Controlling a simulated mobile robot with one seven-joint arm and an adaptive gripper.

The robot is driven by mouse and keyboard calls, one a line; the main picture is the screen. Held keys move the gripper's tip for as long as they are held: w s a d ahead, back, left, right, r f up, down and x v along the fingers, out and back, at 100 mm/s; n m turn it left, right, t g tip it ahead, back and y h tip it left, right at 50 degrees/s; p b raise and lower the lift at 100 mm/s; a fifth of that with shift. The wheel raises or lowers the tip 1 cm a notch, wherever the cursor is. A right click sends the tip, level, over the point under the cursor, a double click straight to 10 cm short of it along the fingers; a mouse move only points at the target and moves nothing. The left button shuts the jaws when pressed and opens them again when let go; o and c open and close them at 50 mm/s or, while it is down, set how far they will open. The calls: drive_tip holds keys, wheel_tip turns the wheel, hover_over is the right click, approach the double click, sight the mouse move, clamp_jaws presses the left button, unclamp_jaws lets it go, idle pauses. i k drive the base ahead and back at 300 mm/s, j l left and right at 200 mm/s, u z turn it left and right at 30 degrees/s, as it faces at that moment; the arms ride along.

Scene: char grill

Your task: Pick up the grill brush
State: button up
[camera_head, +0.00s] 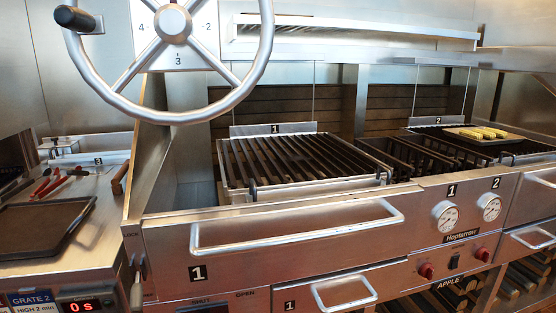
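A brown, wooden-looking handle (121,177) stands at a slant at the right edge of the left side counter, against the grill's side panel. It may be the grill brush, but no bristles can be made out, so I cannot tell for sure. Red-handled tools (52,184), which look like tongs, lie on the same counter to its left. My gripper is not in view.
A dark tray (45,226) lies on the left counter (104,212). A large metal handwheel (262,62) hangs in front at the upper left. Grill grate 1 (300,160) is bare. A tray (484,139) with corn sits on grill 2. A long bar handle (297,234) sticks out in front.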

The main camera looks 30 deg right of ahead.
sight(116, 186)
drive_tip(key=z, duration=0.2)
drive_tip(key=j+z, duration=0.8)
drive_tip(key=j, duration=0.6)
drive_tip(key=k+j+z, duration=0.1)
drive_tip(key=j, duration=0.35)
drive_tip(key=k+j, duration=0.1)
drive_tip(key=j, duration=0.35)
drive_tip(key=k+j+z, duration=0.1)
drive_tip(key=j, duration=0.35)
drive_tip(key=k+j, duration=0.1)
drive_tip(key=j, duration=0.35)
drive_tip(key=i, duration=1.5)
drive_tip(key=l+z, duration=0.05)
